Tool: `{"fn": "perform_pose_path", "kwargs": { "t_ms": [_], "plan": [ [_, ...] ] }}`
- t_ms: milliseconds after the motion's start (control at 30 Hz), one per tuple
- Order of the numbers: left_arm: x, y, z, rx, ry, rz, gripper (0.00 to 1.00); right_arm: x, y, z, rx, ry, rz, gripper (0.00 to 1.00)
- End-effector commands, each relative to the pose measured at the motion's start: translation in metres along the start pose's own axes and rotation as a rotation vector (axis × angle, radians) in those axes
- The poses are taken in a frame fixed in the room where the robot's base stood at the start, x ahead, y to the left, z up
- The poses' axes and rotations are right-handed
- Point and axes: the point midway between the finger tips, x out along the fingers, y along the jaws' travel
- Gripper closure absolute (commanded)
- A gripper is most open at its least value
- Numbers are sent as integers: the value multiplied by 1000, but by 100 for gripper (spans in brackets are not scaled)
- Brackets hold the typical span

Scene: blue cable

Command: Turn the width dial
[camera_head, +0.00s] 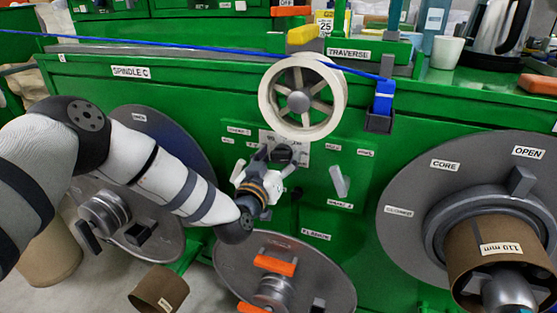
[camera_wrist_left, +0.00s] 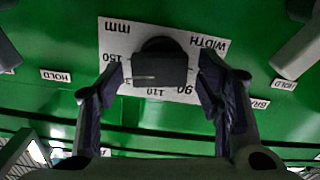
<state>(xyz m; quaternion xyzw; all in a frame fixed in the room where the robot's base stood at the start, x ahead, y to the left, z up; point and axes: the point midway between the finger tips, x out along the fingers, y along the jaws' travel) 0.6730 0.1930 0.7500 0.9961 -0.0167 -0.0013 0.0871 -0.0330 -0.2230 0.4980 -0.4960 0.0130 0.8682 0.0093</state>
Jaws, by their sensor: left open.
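The width dial (camera_wrist_left: 160,68) is a dark knob on a white plate marked WIDTH mm, with 90, 110 and 150 around it, upside down in the left wrist view. A small light line on the knob points toward the lower left, between 150 and 110. In the head view the dial (camera_head: 290,153) sits on the green panel below the cream spoked wheel, partly behind my gripper. My left gripper (camera_wrist_left: 161,82) is open, with one finger on each side of the knob. Contact cannot be told. It also shows in the head view (camera_head: 272,158). My right gripper is not in view.
The cream spoked wheel (camera_head: 302,97) is just above my left gripper. A grey lever (camera_head: 339,181) is to the right of the dial. A blue cable (camera_head: 210,49) runs along the top. A brown core (camera_head: 485,253) sits on the right disc.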

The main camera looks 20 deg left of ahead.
Motion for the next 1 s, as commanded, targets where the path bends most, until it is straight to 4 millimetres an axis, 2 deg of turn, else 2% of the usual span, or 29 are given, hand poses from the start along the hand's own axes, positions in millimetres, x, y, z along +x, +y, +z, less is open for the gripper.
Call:
{"fn": "perform_pose_path", "kwargs": {
  "t_ms": [100,300,333,667,1000],
  "plan": [
    [0,0,0,0,0,0,40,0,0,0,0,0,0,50],
    [-1,0,0,0,0,0,85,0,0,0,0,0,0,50],
    [-1,0,0,0,0,0,88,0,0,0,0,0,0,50],
    [-1,0,0,-38,-1,0,88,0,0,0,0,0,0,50],
    [-1,-1,0,-277,-1,0,88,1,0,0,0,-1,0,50]
  ]
}}
